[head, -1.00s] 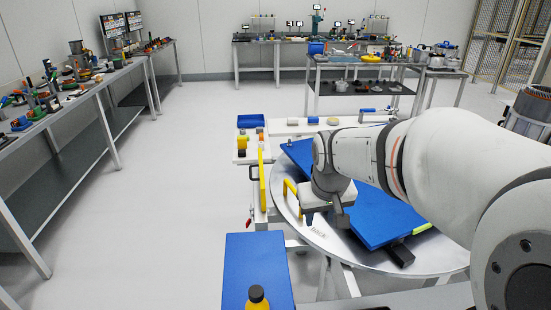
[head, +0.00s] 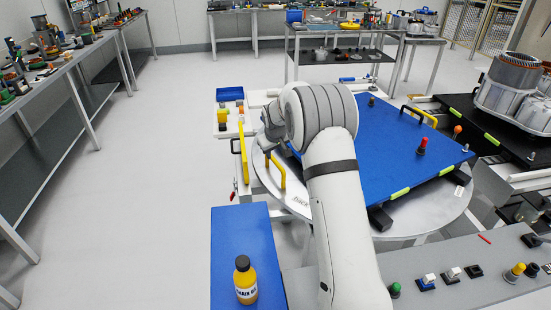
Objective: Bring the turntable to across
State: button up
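The turntable is a round grey metal disc (head: 440,222) with a blue rectangular board (head: 385,150) on top. The board lies at an angle, with light green strips along its near edge. A yellow handle (head: 277,171) stands at the disc's left side, and a black-and-yellow handle (head: 419,116) at the board's far right edge. Dark lettering on the disc near the yellow handle is too small to read surely. My gripper (head: 272,150) is at the left of the disc, just above and behind the yellow handle. Its fingers are mostly hidden by my wrist, and contact cannot be told.
A blue-topped stand with a yellow bottle (head: 245,280) is at the near left. A control panel (head: 440,272) with buttons lies at the near right. A stator housing (head: 512,90) stands on the right-hand track. A yellow upright bar (head: 242,148) is left of the disc. The left floor is clear.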

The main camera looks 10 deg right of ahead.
aim_at(275, 160)
jog(key=x, duration=0.6)
jog(key=shift+p, duration=0.35)
jog(key=shift+c, duration=0.2)
grip_shut()
